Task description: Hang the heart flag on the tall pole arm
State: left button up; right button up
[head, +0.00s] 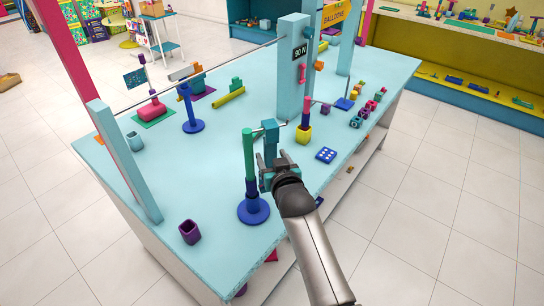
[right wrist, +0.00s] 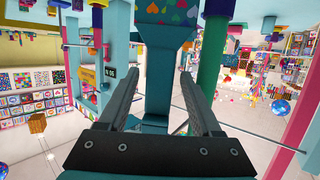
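The tall pole is green on top (head: 249,155) and darker below, on a round blue base (head: 253,210) near the table's front edge. Its green part also shows in the right wrist view (right wrist: 212,60). My right gripper (head: 270,162) is just right of the pole. In the right wrist view its fingers (right wrist: 161,75) are apart, with the teal stem of the flag's holder (right wrist: 158,98) between them and gaps beside it. The heart-patterned flag (right wrist: 165,10) shows at the top edge there; the head view hides it. The holder's teal top (head: 270,132) is beside the pole top; I cannot tell if it bears on the pole arm.
The light-blue table (head: 205,170) carries a shorter blue pole stand (head: 190,112), a purple cup (head: 189,231), a yellow pot (head: 304,134) and a blue dotted block (head: 325,155). Tall light-blue (head: 293,65) and pink (head: 62,45) posts rise around it. The table's front left is mostly clear.

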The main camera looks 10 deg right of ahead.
jog(key=shift+o, duration=0.6)
jog(key=shift+s+r, duration=0.1)
jog(key=v, duration=1.5)
jog(key=s+a+f+n+g+y+b, duration=0.1)
jog(key=s+f+g+b, duration=0.2)
jog(key=f, duration=1.1)
jog(key=s+a+f+g+b, duration=0.15)
jog(key=s+f+b, duration=0.3)
jog(key=f, duration=0.95)
jog(key=s+f+n+g+y+b, duration=0.1)
jog(key=s+f+g+b, duration=0.3)
jog(key=f, duration=1)
jog(key=s+d+f+g+h+b, duration=0.1)
jog(key=s+d+f+g+b, duration=0.1)
jog(key=s+f, duration=0.9)
jog(key=s+d+f+g+b, duration=0.3)
jog(key=s+d+f, duration=0.3)
jog(key=s+f, duration=0.5)
jog(key=s+b, duration=0.1)
jog(key=s, duration=0.3)
jog(key=shift+f+n+h+b, duration=0.15)
jog(key=shift+n+h+b, duration=0.15)
jog(key=shift+h+b, duration=0.1)
